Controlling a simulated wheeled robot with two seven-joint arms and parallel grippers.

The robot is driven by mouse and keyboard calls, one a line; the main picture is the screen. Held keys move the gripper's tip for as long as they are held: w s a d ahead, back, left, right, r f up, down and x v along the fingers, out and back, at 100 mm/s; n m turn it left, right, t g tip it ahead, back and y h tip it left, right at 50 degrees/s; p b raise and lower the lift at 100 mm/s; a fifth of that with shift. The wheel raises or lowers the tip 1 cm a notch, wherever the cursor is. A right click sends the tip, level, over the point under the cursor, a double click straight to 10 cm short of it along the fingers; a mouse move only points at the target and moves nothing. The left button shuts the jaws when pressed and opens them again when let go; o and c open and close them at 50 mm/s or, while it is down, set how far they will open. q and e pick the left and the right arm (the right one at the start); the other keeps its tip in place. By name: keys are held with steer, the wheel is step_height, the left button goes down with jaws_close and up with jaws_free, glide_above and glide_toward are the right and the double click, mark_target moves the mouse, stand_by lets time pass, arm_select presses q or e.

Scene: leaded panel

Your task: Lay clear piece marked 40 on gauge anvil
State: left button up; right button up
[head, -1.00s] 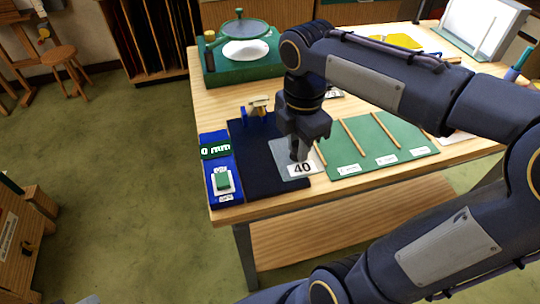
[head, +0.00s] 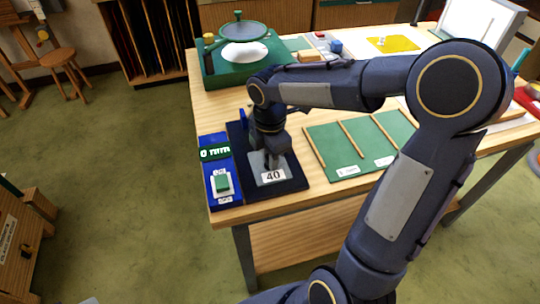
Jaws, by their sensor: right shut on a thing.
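The clear piece marked 40 (head: 283,180) looks like a small grey pane with a white label, over the right part of the dark blue gauge base (head: 297,186). My right gripper (head: 271,166) points down and is shut on the piece. I cannot tell whether the piece touches the base or hangs just above it. The gauge's blue panel (head: 229,195) at the left has a green display reading 0 mm and a green button. The anvil itself is hidden behind my right gripper and arm. My left gripper is not in view.
A green sheet with wooden strips (head: 327,143) lies right of the gauge. A green machine with a round top (head: 222,73) stands behind. A yellow pane (head: 394,44) lies farther back right. The table's front edge (head: 254,216) is close to the gauge.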

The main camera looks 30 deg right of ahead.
steer(key=shift+f, duration=0.1)
steer(key=o, duration=0.4)
steer(key=shift+f, duration=0.1)
steer(key=o, duration=0.4)
steer(key=shift+o, duration=0.2)
step_height(320, 180, up, 11)
steer(key=s+a+f+m+t+y, duration=0.2)
steer(key=s+m, duration=0.6)
steer(key=m, duration=0.2)
steer(key=s+a+f+m+t+y, duration=0.1)
steer(key=s+a+f+m+t, duration=0.1)
steer(key=s+m, duration=0.7)
steer(key=shift+f+m+t+y+p, duration=0.45)
steer(key=shift+f+m+t, duration=0.1)
steer(key=shift+t, duration=0.25)
